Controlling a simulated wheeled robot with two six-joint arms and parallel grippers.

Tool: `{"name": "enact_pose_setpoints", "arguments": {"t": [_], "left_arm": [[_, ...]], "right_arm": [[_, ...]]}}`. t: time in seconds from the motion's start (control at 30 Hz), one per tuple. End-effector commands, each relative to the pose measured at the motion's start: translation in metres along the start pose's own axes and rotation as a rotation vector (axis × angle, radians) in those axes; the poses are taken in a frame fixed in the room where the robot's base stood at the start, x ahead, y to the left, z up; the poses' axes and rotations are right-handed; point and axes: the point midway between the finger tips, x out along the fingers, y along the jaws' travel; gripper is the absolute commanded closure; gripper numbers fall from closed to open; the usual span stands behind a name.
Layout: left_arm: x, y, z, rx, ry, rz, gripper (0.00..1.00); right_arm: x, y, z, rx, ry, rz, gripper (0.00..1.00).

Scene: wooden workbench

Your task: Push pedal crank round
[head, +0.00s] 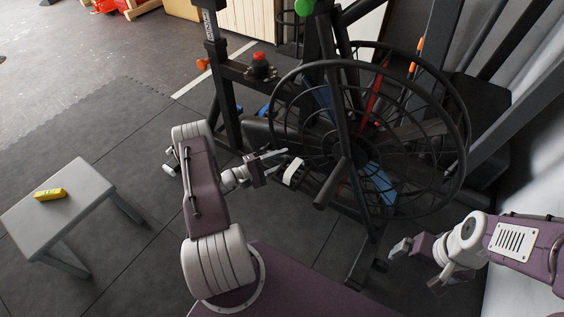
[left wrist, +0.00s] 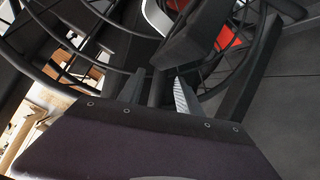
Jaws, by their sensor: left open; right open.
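The pedal crank (head: 343,170) is a dark bar in front of the large black spoked wheel (head: 285,92), with a thick dark pedal-like end (head: 326,190) low on its left. My left gripper (head: 285,160) is open just left of this end, close to the wheel's rim. In the left wrist view its two fingers (left wrist: 158,92) are apart, with a dark bar between or behind them. A thick dark block (left wrist: 195,38) lies just beyond the fingers; contact cannot be told. My right gripper (head: 398,248) is open and empty, right of and below the wheel.
The wheel sits in a dark upright frame (head: 224,100) with a red-topped knob (head: 259,62). A grey stool (head: 90,190) with a yellow object (head: 50,194) stands at the left. The dark tiled floor (head: 120,140) between stool and frame is mostly clear.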

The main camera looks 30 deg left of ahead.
Motion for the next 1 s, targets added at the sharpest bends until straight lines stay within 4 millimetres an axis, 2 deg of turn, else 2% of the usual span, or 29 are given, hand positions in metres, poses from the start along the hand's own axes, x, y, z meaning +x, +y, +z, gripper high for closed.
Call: {"name": "enact_pose_setpoints", "arguments": {"t": [0.13, 0.17, 0.2, 0.3, 1.0], "left_arm": [[-0.0002, 0.0005, 0.0002, 0.000, 0.000, 0.000, 0.59], [-0.0002, 0.0005, 0.0002, 0.000, 0.000, 0.000, 0.64], [-0.0002, 0.0005, 0.0002, 0.000, 0.000, 0.000, 0.75], [-0.0003, 0.0004, 0.0002, 0.000, 0.000, 0.000, 1.00], [-0.0005, 0.0000, 0.0003, -0.001, -0.001, -0.001, 1.00]], "right_arm": [[-0.0006, 0.0000, -0.0001, 0.000, 0.000, 0.000, 0.00], [-0.0006, 0.0000, -0.0001, 0.000, 0.000, 0.000, 0.00], [-0.0006, 0.0000, -0.0001, 0.000, 0.000, 0.000, 0.00], [-0.0006, 0.0000, -0.0001, 0.000, 0.000, 0.000, 0.00], [-0.0006, 0.0000, -0.0001, 0.000, 0.000, 0.000, 0.00]]}}
